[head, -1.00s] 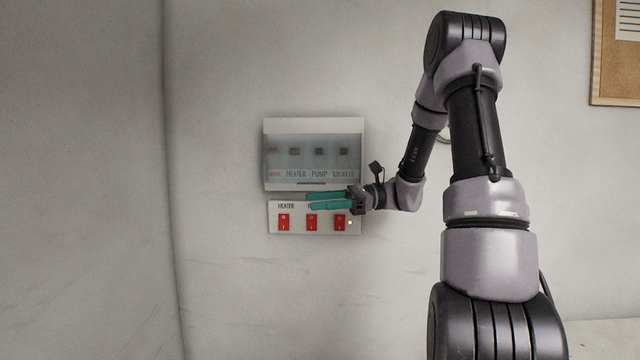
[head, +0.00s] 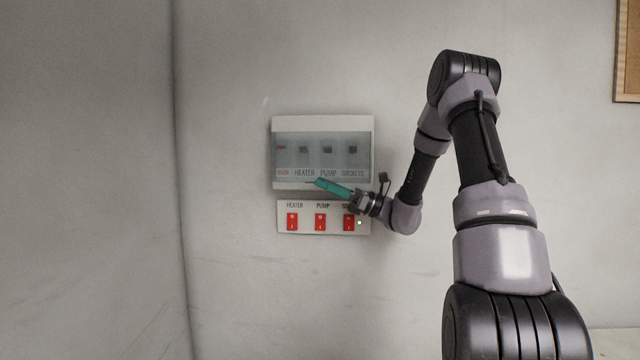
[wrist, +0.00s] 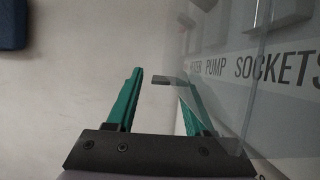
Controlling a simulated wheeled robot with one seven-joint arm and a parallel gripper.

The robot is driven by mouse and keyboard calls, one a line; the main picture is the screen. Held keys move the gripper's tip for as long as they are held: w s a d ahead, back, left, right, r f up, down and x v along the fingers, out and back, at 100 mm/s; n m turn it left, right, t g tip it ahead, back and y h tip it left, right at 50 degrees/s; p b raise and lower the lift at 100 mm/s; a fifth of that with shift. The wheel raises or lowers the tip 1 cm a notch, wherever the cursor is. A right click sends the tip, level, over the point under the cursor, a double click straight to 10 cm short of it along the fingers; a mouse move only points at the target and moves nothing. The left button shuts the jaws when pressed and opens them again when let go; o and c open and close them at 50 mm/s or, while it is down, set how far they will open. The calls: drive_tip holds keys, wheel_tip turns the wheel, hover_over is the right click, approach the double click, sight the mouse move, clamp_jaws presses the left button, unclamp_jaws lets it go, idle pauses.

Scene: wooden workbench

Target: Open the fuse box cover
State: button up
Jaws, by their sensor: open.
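The fuse box (head: 374,150) is a pale wall unit with a clear, greyish cover (head: 312,152), which looks shut in the head view. Labels and dark breakers show through it. A small dark tab on the cover's lower edge shows in the wrist view (wrist: 160,79). My gripper (head: 317,182) is open at the cover's lower edge, its teal fingers tilted up to the left. In the wrist view my gripper (wrist: 160,88) has the tab between its fingertips, with gaps visible. The right finger overlaps the clear cover; contact cannot be told.
A white switch panel (head: 305,229) with red rocker switches sits on the wall just below the fuse box, partly behind my gripper. A cork board (head: 628,60) hangs at the upper right. The wall to the left is bare.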

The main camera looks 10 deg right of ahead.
drive_tip(key=shift+x, duration=0.9)
clamp_jaws()
drive_tip(key=shift+f, duration=0.1)
idle(0.8)
